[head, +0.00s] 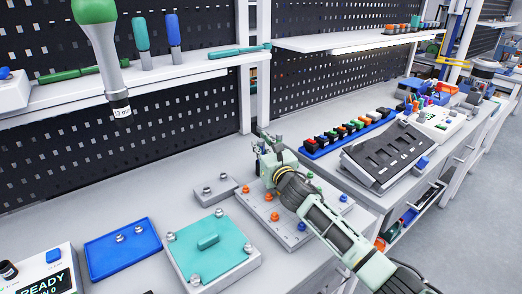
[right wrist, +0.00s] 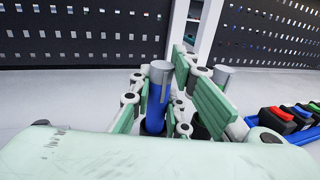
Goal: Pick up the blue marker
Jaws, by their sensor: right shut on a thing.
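The blue marker (right wrist: 155,112) shows in the right wrist view as an upright blue cylinder with a grey top, between the pale green fingers. My right gripper (right wrist: 170,108) is shut on it. In the head view my right gripper (head: 268,149) is at the back edge of a grey plate with coloured pegs, and the marker cannot be made out there. A second grey-topped cylinder (right wrist: 223,76) stands just behind the right finger in the wrist view; its lower part is mostly hidden. My left gripper is not in view.
The grey peg plate (head: 291,238) lies under my right arm. A teal-topped plate (head: 212,246) and a blue tray (head: 122,249) are to its left. A blue rack of coloured blocks (head: 347,134) is to the right. A green-topped tool (head: 105,45) hangs at upper left.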

